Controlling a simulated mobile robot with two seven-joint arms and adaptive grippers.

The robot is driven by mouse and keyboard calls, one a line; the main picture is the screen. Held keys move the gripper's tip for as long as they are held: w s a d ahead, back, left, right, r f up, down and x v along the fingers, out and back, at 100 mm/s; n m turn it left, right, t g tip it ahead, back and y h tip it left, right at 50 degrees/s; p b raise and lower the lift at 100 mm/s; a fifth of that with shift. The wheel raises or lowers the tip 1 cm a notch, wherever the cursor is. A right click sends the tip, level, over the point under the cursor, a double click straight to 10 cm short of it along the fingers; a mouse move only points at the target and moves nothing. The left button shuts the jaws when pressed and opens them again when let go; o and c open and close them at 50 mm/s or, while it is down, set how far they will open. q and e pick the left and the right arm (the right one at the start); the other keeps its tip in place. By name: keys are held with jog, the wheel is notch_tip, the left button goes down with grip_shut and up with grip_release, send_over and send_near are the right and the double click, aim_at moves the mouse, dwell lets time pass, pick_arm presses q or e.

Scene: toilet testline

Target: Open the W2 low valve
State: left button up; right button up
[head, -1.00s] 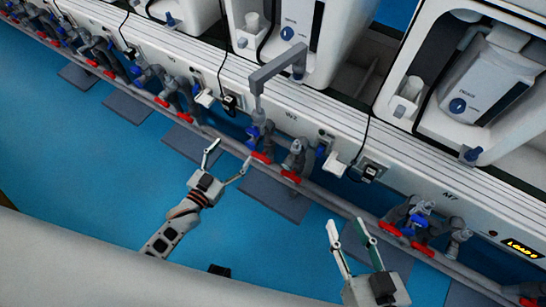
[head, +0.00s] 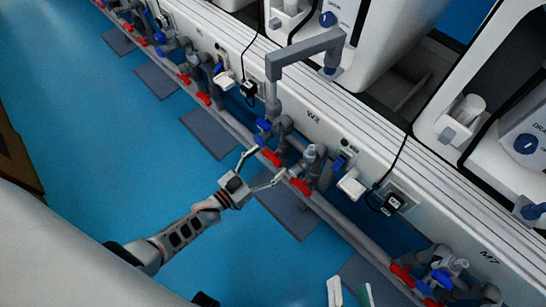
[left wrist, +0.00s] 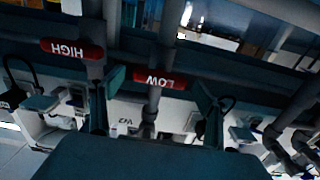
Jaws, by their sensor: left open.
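The red W2 low valve handle (head: 271,157) is on the pipe below the W2 label (head: 313,117). In the left wrist view, the handle marked LOW (left wrist: 160,78) appears upside down between and beyond my fingers. My left gripper (head: 269,163) is open, with its fingertips either side of the low handle. Its spread fingers also show in the left wrist view (left wrist: 153,100). I cannot tell whether they touch the handle. The red HIGH handle (head: 301,187) is just right of it, and in the wrist view (left wrist: 72,48) it lies outside the fingers. My right gripper (head: 350,292) shows only spread fingertips at the bottom edge.
The grey pipe (head: 345,226) runs along the line with more red and blue handles. A grey bent pipe (head: 305,46) rises above W2. A white box (head: 351,184) and cabling are to the right. The blue floor (head: 100,110) is open at left.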

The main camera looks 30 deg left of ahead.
pick_arm(q)
jog(key=shift+x, duration=1)
pick_arm(e)
jog(key=shift+s+a+m, duration=0.1)
jog(key=shift+a+m, duration=0.15)
jog(key=shift+m, duration=0.05)
pick_arm(q)
jog(key=c, duration=1.1)
